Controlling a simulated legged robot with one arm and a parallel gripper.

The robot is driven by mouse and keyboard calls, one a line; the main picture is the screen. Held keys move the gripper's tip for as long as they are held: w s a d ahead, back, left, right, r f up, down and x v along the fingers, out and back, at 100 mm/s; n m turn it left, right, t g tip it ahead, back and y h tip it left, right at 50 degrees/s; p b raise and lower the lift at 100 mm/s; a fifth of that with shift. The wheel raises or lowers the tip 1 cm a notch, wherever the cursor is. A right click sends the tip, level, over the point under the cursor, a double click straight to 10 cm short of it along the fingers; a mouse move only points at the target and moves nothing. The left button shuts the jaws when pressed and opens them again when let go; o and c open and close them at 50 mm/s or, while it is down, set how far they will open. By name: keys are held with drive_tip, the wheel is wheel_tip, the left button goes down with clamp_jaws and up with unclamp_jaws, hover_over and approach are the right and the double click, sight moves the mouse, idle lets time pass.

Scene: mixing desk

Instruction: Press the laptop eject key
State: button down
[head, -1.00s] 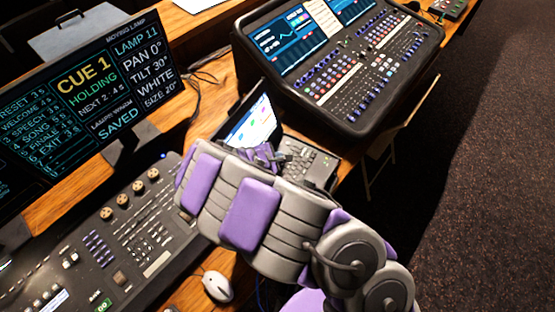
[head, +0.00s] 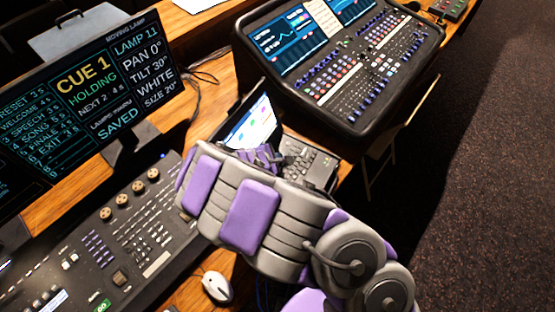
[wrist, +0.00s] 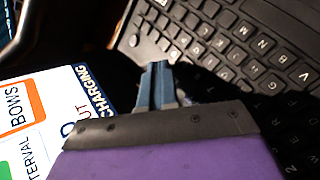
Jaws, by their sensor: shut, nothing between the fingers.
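The laptop stands open on the wooden desk in the head view, with its lit screen (head: 252,122) and dark keyboard (head: 312,162). My arm crosses in front and hides part of the keyboard. My gripper (head: 283,157) is over the keyboard's screen side. In the wrist view my gripper (wrist: 158,68) is shut and empty, its blue-grey fingers together near the keyboard (wrist: 225,45) edge. The laptop screen (wrist: 40,125) shows at the left there. I cannot make out the eject key or tell whether the fingertips touch a key.
A large mixing console (head: 340,70) stands behind the laptop. A lighting desk (head: 110,235) and a monitor (head: 85,90) are at the left. A white mouse (head: 217,286) lies near my arm. The carpet (head: 490,180) at the right is clear.

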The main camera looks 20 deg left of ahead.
drive_tip(key=shift+r+p, duration=0.65)
drive_tip(key=shift+r, duration=0.1)
wheel_tip(320, 180, up, 5)
drive_tip(key=p, duration=0.4)
idle(0.4)
drive_tip(key=shift+d, duration=0.1)
idle(0.5)
